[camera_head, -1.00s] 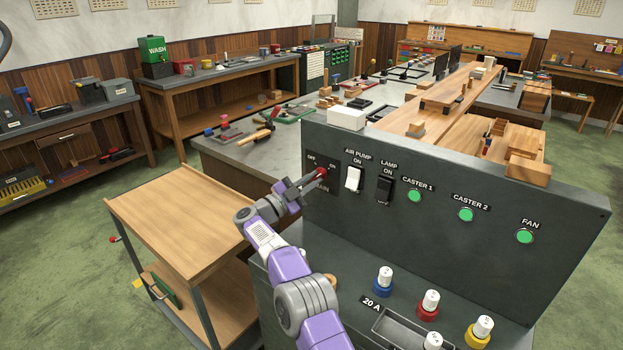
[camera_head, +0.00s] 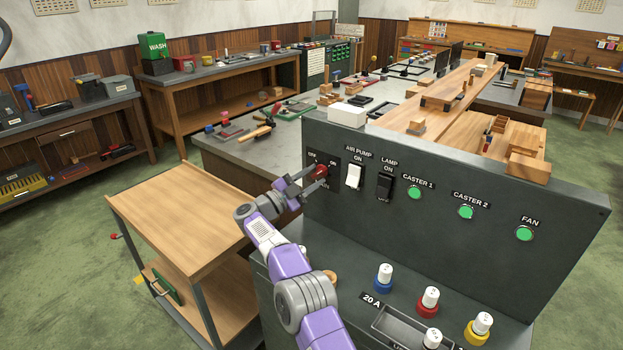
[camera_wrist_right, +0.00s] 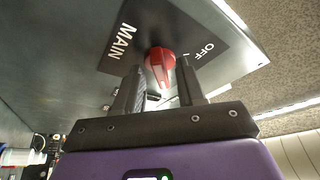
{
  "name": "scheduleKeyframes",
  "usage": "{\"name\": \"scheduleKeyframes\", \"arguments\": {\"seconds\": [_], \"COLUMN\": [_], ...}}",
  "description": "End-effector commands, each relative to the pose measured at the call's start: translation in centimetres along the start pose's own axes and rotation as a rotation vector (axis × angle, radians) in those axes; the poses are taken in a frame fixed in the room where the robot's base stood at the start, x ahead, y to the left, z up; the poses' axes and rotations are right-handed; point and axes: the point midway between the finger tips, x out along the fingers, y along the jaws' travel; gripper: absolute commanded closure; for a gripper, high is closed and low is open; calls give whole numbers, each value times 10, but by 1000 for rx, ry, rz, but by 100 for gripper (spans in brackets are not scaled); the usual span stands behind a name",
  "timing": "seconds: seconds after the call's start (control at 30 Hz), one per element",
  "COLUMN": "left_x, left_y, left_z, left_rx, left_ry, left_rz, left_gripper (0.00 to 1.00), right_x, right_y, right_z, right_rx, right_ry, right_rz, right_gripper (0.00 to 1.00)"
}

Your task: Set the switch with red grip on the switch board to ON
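The switch with the red grip (camera_head: 321,170) sits on a dark plate at the left end of the switch board (camera_head: 450,240). Its plate reads OFF at upper left, ON at upper right and MAIN below. In the right wrist view the red grip (camera_wrist_right: 160,66) shows just beyond and between the fingertips, with MAIN and OFF readable. The ON mark is mostly hidden there, and I cannot tell for sure which mark the grip points to. My right gripper (camera_head: 303,183) is open, with its fingers (camera_wrist_right: 160,82) apart on either side of the grip. My left gripper is not in view.
White AIR PUMP (camera_head: 353,177) and black LAMP (camera_head: 384,187) switches sit close to the right. Green CASTER and FAN buttons (camera_head: 466,212) follow. Several coloured fuses (camera_head: 429,301) stand on the lower ledge. A wooden cart (camera_head: 185,220) stands to the left.

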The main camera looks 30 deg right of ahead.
Motion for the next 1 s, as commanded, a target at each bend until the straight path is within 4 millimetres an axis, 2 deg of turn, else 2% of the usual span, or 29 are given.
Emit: {"name": "scheduleKeyframes", "arguments": {"seconds": [0.17,0.4,0.6,1.0], "left_x": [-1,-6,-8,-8], "left_y": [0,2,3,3], "left_z": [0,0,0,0], "left_rx": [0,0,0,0], "left_ry": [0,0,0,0], "left_rz": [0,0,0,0], "left_gripper": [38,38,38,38], "right_x": [-10,-50,-72,-76], "right_y": [-1,-1,0,0], "right_z": [0,0,0,0], "right_rx": [0,-1,-1,0], "right_ry": [-2,-3,-1,0], "right_rz": [-2,-2,0,0], "right_gripper": [61,61,61,61]}}
